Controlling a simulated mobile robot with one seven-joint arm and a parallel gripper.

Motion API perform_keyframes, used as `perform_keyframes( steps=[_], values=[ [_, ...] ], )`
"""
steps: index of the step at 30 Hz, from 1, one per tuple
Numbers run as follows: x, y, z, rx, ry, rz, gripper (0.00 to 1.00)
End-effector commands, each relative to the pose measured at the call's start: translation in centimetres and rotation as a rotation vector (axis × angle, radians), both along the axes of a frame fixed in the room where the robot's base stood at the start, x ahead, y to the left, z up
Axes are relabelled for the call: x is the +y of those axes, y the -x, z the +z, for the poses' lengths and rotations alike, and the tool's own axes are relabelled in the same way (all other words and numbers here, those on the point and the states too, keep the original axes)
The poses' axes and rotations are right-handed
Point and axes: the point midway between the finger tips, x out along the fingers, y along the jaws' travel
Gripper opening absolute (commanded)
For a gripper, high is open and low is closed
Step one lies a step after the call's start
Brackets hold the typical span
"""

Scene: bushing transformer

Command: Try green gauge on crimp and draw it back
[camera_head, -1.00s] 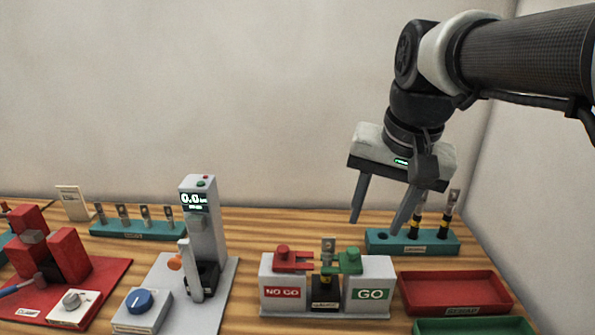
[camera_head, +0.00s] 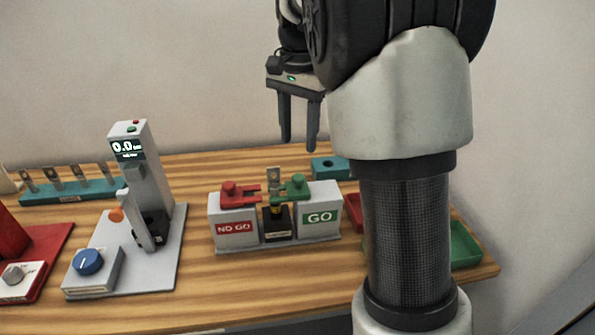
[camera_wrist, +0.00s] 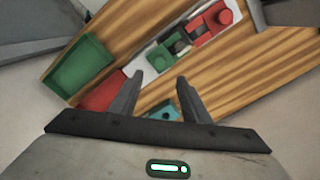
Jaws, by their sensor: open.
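The green gauge (camera_head: 297,187) sits on top of the white GO block (camera_head: 320,212) in the head view. It also shows in the wrist view (camera_wrist: 173,55). The crimp (camera_head: 273,181) is a metal lug standing upright in a small black holder (camera_head: 277,222), between the GO and NO GO blocks. The red gauge (camera_head: 240,193) rests on the NO GO block (camera_head: 236,228). My gripper (camera_head: 299,143) is open and empty, fingers pointing down, above and behind the gauge stand. In the wrist view my fingers (camera_wrist: 159,78) are apart with nothing between them.
A tester with a display (camera_head: 146,180) stands left of the gauges. A teal rack with several lugs (camera_head: 72,190) is behind it. A teal holder (camera_head: 326,168), a red tray (camera_wrist: 103,98) and a green tray (camera_wrist: 82,66) lie to the right, partly hidden by my arm.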

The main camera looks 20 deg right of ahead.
Motion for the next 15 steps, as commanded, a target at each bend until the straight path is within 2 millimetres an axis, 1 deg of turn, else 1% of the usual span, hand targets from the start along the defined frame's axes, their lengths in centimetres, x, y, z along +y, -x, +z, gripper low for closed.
perform_keyframes(
  steps=[1,9,12,15],
  values=[
    [0.0,0.1,-1.4,0.004,0.000,0.000,0.43],
    [0.0,0.1,-6.9,0.003,0.000,0.001,0.43],
    [0.0,0.1,-8.3,0.002,-0.001,0.001,0.43],
    [0.0,0.0,-9.3,0.001,0.000,0.001,0.43]
  ],
)
